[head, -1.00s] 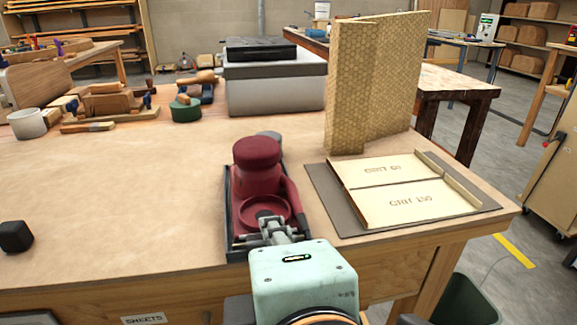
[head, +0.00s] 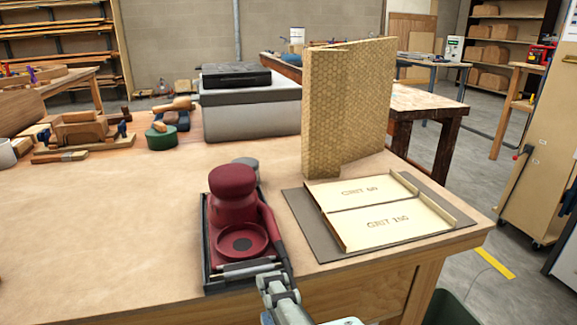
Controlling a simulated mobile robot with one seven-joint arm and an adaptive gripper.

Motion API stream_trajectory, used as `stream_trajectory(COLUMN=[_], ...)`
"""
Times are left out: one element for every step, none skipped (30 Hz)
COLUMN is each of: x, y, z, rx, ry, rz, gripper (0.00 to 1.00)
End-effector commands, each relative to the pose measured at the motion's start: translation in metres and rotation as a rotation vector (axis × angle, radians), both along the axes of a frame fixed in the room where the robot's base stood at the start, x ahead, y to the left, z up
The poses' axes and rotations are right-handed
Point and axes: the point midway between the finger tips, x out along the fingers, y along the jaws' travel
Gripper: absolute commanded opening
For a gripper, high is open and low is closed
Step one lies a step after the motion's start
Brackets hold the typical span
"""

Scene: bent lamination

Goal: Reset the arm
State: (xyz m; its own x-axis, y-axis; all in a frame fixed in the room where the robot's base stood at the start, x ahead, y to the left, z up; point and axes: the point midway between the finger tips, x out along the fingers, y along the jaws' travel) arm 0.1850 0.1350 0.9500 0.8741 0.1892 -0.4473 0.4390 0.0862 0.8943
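My gripper (head: 280,292) shows at the bottom centre of the head view, low at the front edge of the workbench (head: 120,215). Only part of it is in the picture, and its fingertips are hard to make out. It is just in front of the dark red sander (head: 232,212), which sits on a dark tray near the bench's front edge. I cannot tell whether the gripper touches the sander or the tray, or whether it is open or shut. Most of my arm is below the picture.
Right of the sander lies a dark mat (head: 297,203) with a two-part tray marked GRIT 60 and GRIT 150 (head: 385,222). A tall honeycomb-patterned panel (head: 345,110) stands behind it. A grey box (head: 248,108), a green round container (head: 161,138) and clamped wood (head: 88,130) are farther back. The bench's left front is clear.

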Motion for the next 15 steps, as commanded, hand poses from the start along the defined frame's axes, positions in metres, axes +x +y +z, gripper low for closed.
stream_trajectory(x=[-0.013, -0.011, -0.009, -0.006, -0.003, 0.002, 0.006, 0.011, 0.018, 0.024, 0.028, 0.035, 0.039, 0.044, 0.049], y=[0.015, 0.015, 0.015, 0.016, 0.017, 0.018, 0.019, 0.019, 0.020, 0.021, 0.022, 0.023, 0.024, 0.025, 0.026], z=[0.018, 0.018, 0.017, 0.015, 0.014, 0.011, 0.009, 0.006, 0.003, -0.001, -0.003, -0.007, -0.009, -0.011, -0.013], rx=[0.009, 0.009, 0.008, 0.008, 0.007, 0.006, 0.004, 0.002, -0.001, -0.004, -0.004, -0.005, -0.005, -0.004, -0.004], ry=[-0.049, -0.050, -0.049, -0.049, -0.048, -0.046, -0.045, -0.043, -0.041, -0.039, -0.038, -0.037, -0.037, -0.038, -0.037], rz=[0.039, 0.039, 0.039, 0.039, 0.037, 0.036, 0.035, 0.033, 0.029, 0.028, 0.028, 0.026, 0.026, 0.026, 0.026], gripper=[0.21, 0.21, 0.21, 0.21, 0.21, 0.21, 0.21, 0.21, 0.21, 0.21, 0.21, 0.21, 0.21, 0.21, 0.21])
